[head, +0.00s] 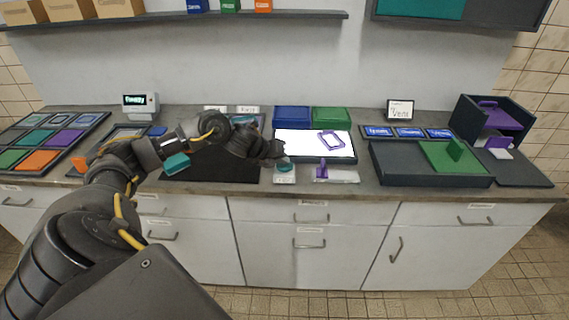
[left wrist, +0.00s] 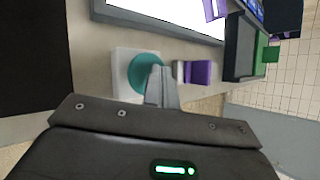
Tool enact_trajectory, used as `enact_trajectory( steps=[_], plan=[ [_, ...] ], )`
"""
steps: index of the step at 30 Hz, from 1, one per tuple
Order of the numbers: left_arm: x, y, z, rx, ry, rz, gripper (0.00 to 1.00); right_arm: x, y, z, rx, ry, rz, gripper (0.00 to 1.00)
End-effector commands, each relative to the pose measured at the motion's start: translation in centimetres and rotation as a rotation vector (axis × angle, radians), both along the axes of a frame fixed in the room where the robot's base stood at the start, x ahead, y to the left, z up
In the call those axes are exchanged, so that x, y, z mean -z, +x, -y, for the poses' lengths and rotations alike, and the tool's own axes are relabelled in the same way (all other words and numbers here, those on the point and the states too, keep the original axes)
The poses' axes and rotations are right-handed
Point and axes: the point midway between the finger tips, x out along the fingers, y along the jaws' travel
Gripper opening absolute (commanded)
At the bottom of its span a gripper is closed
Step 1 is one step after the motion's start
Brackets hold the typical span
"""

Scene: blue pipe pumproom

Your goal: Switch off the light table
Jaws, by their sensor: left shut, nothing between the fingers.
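The light table (head: 300,150) glows bright white at the middle of the counter, and its lit panel also shows in the left wrist view (left wrist: 180,14). A purple outline frame (head: 331,140) lies on it. In front stands a white box with a round teal button (head: 284,166), seen larger in the left wrist view (left wrist: 145,72). Right of it a purple lever (head: 322,170) stands on a pale base; it shows in the left wrist view (left wrist: 200,72). My left gripper (head: 279,154) is shut and empty, its fingertips (left wrist: 161,72) overlapping the button's edge. I cannot tell whether they touch. My right gripper is out of view.
A black mat (head: 215,170) lies left of the button box. A dark tray with a green panel (head: 452,156) and an open dark box with purple parts (head: 490,120) stand at the right. Blue and green bins (head: 331,115) stand behind the light table.

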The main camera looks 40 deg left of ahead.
Motion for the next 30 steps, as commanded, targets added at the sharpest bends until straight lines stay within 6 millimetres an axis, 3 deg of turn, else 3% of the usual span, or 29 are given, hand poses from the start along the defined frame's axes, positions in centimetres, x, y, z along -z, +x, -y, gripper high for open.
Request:
enact_trajectory(
  steps=[11, 21, 30],
  plan=[
    [0.4, 0.0, 0.0, 0.001, 0.0, -0.002, 0.0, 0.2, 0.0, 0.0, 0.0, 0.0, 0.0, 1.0],
    [-1.1, 0.0, 0.0, 0.001, 0.001, -0.002, 0.0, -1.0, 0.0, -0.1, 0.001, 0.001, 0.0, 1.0],
    [-1.1, 0.0, 0.0, 0.001, 0.0, -0.001, 0.0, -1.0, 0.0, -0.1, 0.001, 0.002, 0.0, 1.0]
  ],
)
